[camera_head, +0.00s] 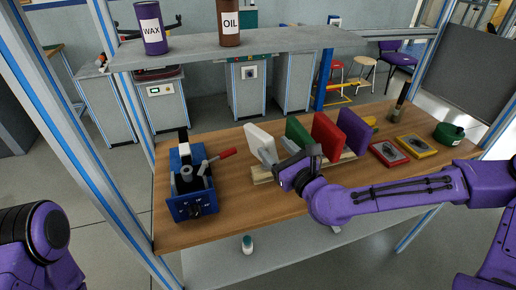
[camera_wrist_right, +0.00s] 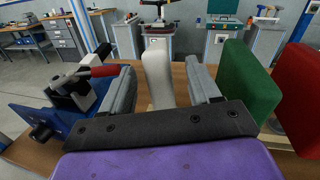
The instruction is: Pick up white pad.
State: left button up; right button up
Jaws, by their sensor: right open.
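The white pad (camera_head: 260,142) stands upright in a wooden rack (camera_head: 262,175) on the workbench, leftmost in a row of pads. In the right wrist view the white pad (camera_wrist_right: 157,76) appears between my two fingers, edge toward me, with gaps on both sides. My right gripper (camera_head: 281,160) is open, at the near side of the pad. Its fingers hide part of the rack and the pad's lower edge. Only a part of my left arm shows at the lower left of the head view; its gripper is out of view.
A green pad (camera_head: 298,134), red pad (camera_head: 326,134) and purple pad (camera_head: 352,132) stand close to the right. A blue clamp fixture (camera_head: 190,180) with a red handle (camera_head: 226,154) is at left. A shelf (camera_head: 230,46) with wax and oil cans spans above.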

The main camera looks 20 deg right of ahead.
aim_at(256, 130)
jog(key=shift+w+r, duration=0.2)
jog(key=shift+w, duration=0.35)
jog(key=shift+w+a+r+p, duration=0.1)
jog(key=shift+w+p, duration=0.25)
jog(key=p+x, duration=0.1)
jog(key=x, duration=0.1)
jog(key=p+x, duration=0.1)
jog(key=x, duration=0.2)
jog(key=shift+s+a, duration=0.15)
jog(key=shift+a, duration=0.25)
jog(key=shift+s+d, duration=0.1)
jog(key=shift+d, duration=0.05)
jog(key=c, duration=0.4)
pick_arm(q)
notch_tip(256, 130, up, 3)
jog(key=shift+w+d+r, duration=0.1)
jog(key=shift+w+r, duration=0.05)
jog(key=shift+r, duration=0.05)
pick_arm(e)
grip_shut()
